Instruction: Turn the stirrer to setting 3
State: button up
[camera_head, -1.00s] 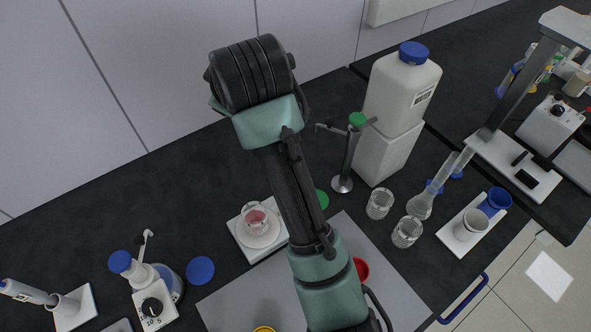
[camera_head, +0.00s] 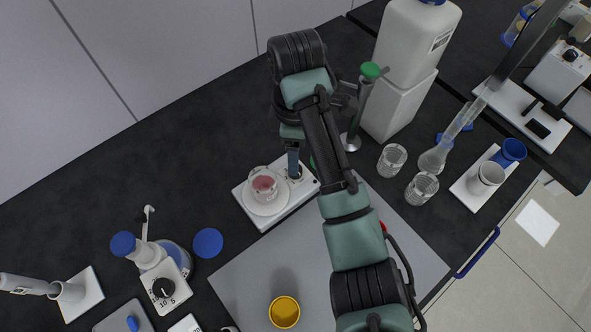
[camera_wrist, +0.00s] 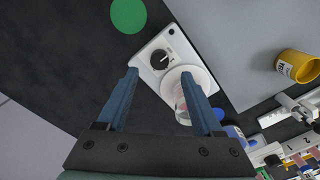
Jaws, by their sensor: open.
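The stirrer (camera_head: 262,222) is a white flat box on the dark bench, with a round white plate and a glass of pink liquid (camera_head: 265,186) on it. In the wrist view the stirrer (camera_wrist: 150,77) shows a black knob (camera_wrist: 160,59) with a pale pointer mark; the scale is too small to read. My gripper (camera_wrist: 160,73) is open, its two blue fingers apart, with the knob beyond and between the tips; contact cannot be seen. In the head view my gripper (camera_head: 294,165) points down over the stirrer's right end and partly hides the knob.
A green-topped metal stand (camera_head: 362,108) and a white canister (camera_head: 412,45) stand close right of the arm. Two glass beakers (camera_head: 392,160) are farther right. A yellow cup (camera_head: 284,312) is on the grey mat (camera_head: 250,285).

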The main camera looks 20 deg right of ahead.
notch_tip(320, 180, down, 4)
jog(key=shift+f+b, duration=0.15)
jog(key=shift+b, duration=0.8)
jog(key=shift+f, duration=0.9)
grip_shut()
